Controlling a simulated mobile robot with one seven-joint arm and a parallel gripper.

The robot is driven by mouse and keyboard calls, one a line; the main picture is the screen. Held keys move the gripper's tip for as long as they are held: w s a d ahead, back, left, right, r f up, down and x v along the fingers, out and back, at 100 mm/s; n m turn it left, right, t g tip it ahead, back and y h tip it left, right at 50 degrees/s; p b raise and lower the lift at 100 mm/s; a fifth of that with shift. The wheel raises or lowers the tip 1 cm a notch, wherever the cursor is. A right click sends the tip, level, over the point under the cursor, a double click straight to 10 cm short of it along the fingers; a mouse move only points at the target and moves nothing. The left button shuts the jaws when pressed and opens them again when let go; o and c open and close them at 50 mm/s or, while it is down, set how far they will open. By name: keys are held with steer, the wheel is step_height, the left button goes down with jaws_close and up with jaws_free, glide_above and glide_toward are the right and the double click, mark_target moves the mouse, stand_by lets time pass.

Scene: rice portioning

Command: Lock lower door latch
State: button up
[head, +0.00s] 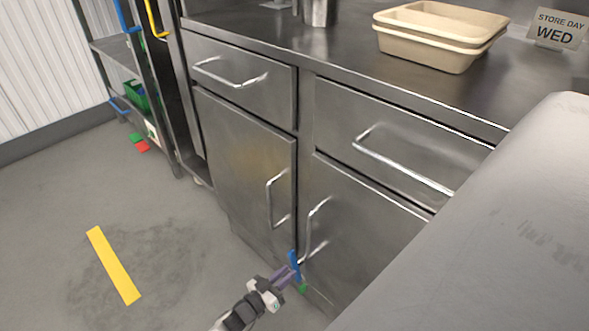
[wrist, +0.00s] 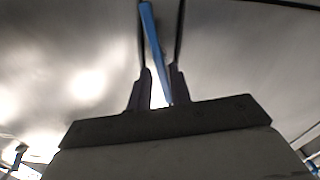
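The lower door latch is a blue bar (head: 294,265) at the bottom of the cabinet, near the seam between the two lower doors. A small green piece (head: 303,288) shows just below it. My gripper (head: 287,274) is low at the cabinet front, right at the blue bar. In the wrist view the blue bar (wrist: 152,40) runs between my two dark fingers (wrist: 160,78). The fingers look slightly apart, with narrow gaps beside the bar; contact is unclear. The left door (head: 245,160) and right door (head: 360,215) look closed.
Metal door handles (head: 272,203) (head: 312,230) stick out above my gripper. Tan trays (head: 440,35) and a "STORE DAY WED" sign (head: 558,28) stand on the counter. A shelf rack (head: 118,50) stands at the left. The floor with a yellow strip (head: 113,265) is clear.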

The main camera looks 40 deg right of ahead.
mark_target(293, 268)
steer(key=shift+w+d, duration=0.2)
steer(key=shift+d, duration=1.95)
jaws_close()
